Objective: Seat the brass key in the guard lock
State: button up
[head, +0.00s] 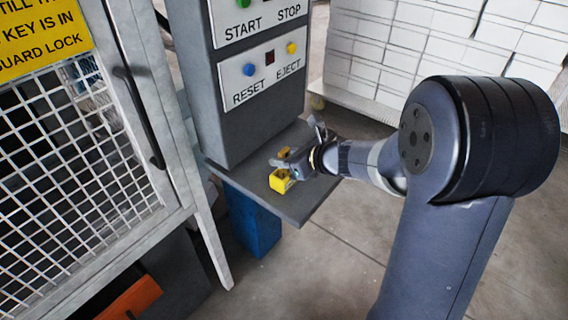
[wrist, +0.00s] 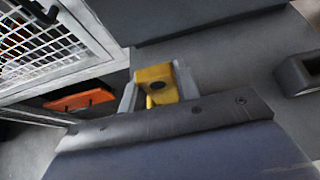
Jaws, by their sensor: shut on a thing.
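My gripper (head: 285,166) is over the small grey shelf (head: 310,200) below the button panel. It is shut on a yellow, brass-coloured piece, which I take to be the brass key (head: 281,182). The guard lock is not clearly seen in either view.
A mesh guard door (head: 70,165) with a dark handle stands at left, under a yellow sign (head: 42,35). The grey control box (head: 250,85) rises behind the shelf. A blue bin (head: 252,222) is below it. White stacked blocks (head: 420,45) stand behind. An orange piece (head: 130,299) lies low left.

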jog(key=shift+f, duration=0.65)
jog(key=shift+f, duration=0.1)
jog(key=shift+f, duration=0.15)
jog(key=o, duration=1.1)
jog(key=shift+c, duration=0.2)
jog(key=shift+s+d+r, duration=0.1)
jog(key=shift+d+r, duration=0.1)
jog(key=shift+r, duration=0.2)
jog(key=v, duration=1.1)
jog(key=shift+s+d, duration=0.15)
